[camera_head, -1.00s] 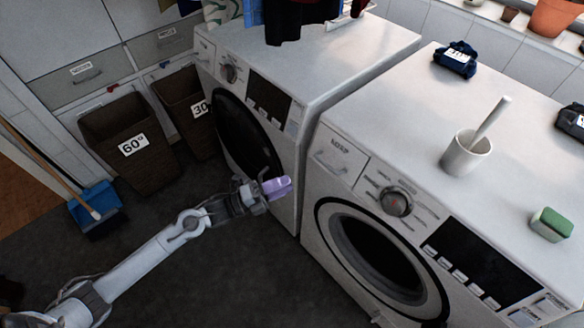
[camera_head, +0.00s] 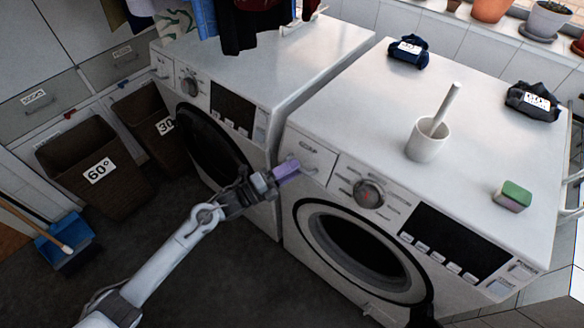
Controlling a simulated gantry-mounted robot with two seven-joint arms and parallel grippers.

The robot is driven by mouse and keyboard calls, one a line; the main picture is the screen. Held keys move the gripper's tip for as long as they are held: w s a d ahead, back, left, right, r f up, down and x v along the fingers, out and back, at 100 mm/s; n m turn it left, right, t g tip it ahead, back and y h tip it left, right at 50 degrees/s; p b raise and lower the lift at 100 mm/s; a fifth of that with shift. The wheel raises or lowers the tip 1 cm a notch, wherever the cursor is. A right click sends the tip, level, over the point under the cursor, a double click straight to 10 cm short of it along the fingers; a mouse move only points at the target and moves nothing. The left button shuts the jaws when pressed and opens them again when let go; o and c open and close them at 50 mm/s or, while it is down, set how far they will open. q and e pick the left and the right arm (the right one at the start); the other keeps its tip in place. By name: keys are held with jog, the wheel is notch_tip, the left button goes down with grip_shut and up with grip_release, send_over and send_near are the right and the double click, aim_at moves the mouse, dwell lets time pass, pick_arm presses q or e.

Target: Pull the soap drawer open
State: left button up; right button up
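The soap drawer (camera_head: 314,151) is a white labelled panel at the upper left of the front washing machine's face (camera_head: 385,205). It looks closed, flush with the front. My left gripper (camera_head: 286,171) has pale purple fingertips and is at the lower left of the drawer, close to its handle area. The fingertips show as one block, so whether they are apart or together is unclear, and so is whether they touch the drawer. My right gripper is out of view.
A dial (camera_head: 368,193) and dark display panel (camera_head: 455,243) are right of the drawer. A second washing machine (camera_head: 225,60) stands behind to the left. Laundry baskets (camera_head: 95,185) stand left.

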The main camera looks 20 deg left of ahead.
pick_arm(q)
jog(key=shift+w+d, duration=0.2)
jog(key=shift+c, duration=0.3)
grip_shut()
